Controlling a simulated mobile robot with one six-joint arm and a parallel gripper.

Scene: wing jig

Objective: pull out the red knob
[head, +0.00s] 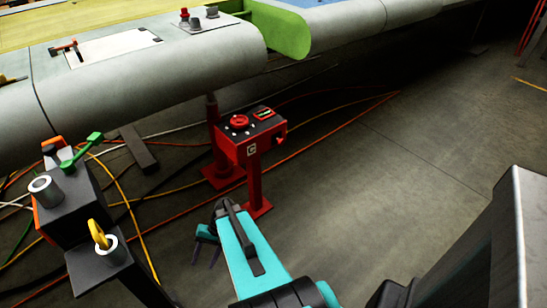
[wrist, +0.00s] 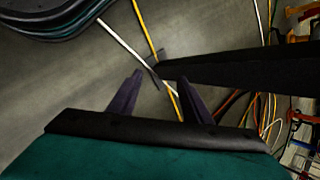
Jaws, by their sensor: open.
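A red control box (head: 252,138) stands on a red post in the middle of the head view. A round red knob (head: 240,121) sits on its dark sloped top. Another small red part (head: 281,139) sticks out of its right side. A small red-topped knob (head: 184,13) also shows on a light plate on the wing. I cannot tell which one the task names. My gripper (head: 206,256) is in front of and left of the red post, below the box, pointing down. In the wrist view my gripper (wrist: 160,77) is open and empty over the floor; no red knob shows clearly there.
Dark boxes (head: 75,205) with a green lever and a yellow part stand at the left. The wing (head: 150,75) spans the back. Cables (head: 330,125) cross the floor. A dark bar (wrist: 240,72) lies close to the fingers' right. Floor right of the post is clear.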

